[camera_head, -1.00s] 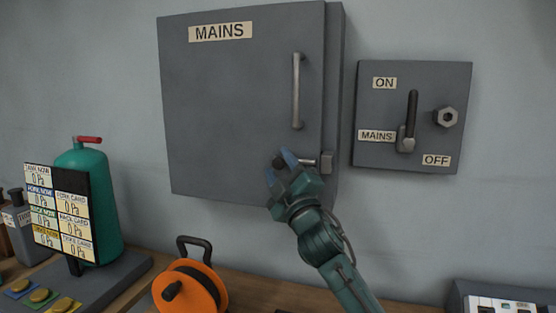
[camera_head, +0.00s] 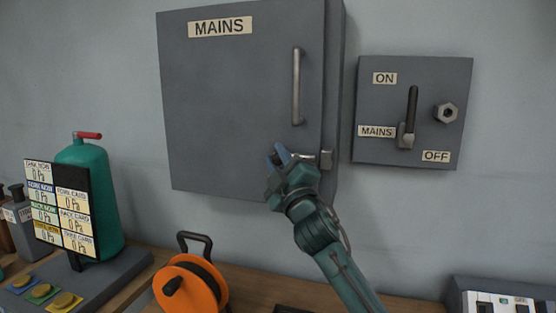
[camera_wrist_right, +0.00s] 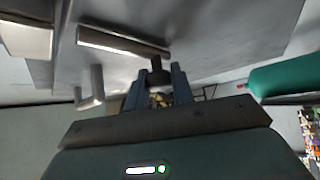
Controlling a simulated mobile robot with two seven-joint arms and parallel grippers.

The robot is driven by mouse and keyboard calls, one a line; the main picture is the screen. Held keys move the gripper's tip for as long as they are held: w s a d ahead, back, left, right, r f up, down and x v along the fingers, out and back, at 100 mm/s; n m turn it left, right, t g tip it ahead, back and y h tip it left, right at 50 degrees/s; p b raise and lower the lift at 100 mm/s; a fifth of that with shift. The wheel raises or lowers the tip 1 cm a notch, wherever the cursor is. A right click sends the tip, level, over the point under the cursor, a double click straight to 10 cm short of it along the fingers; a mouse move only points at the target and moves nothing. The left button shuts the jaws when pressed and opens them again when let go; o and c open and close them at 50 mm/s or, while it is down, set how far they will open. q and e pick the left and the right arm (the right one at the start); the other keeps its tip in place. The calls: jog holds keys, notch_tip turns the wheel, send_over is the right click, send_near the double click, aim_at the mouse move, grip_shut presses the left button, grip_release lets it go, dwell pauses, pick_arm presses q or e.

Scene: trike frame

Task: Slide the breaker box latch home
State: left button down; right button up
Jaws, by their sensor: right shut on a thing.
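The breaker box (camera_head: 230,100) is a grey wall cabinet with a MAINS label, and its door is closed. The latch sits low on the door's right side. Its metal keeper (camera_head: 327,159) shows at the door's edge, and my gripper hides most of the bolt. My right gripper (camera_head: 280,156) is at the latch, shut on its dark knob. In the right wrist view the dark latch knob (camera_wrist_right: 158,75) shows between the two fingers (camera_wrist_right: 157,85). How far the bolt reaches into the keeper is hard to see. My left gripper is not in view.
A vertical door handle (camera_head: 297,87) is above my gripper. A switch box (camera_head: 440,85) with a lever is on the wall at right. Below are an orange reel (camera_head: 185,290), a green cylinder (camera_head: 100,200) and a gauge board (camera_head: 60,210) on the bench.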

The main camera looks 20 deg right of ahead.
jog(key=shift+d+r, duration=0.1)
jog(key=shift+d, duration=0.1)
grip_shut()
jog(key=shift+s+d, duration=0.15)
jog(key=shift+d, duration=0.1)
jog(key=shift+s+d+p, duration=0.35)
jog(key=shift+s+d, duration=0.05)
jog(key=shift+d, duration=0.2)
jog(key=shift+s+d+p, duration=0.35)
jog(key=shift+s+d, duration=0.05)
jog(key=shift+d, duration=0.2)
jog(key=o, duration=0.5)
grip_release()
jog(key=o, duration=0.5)
jog(key=shift+c, duration=0.2)
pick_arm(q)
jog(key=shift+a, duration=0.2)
pick_arm(e)
jog(key=shift+s, duration=0.1)
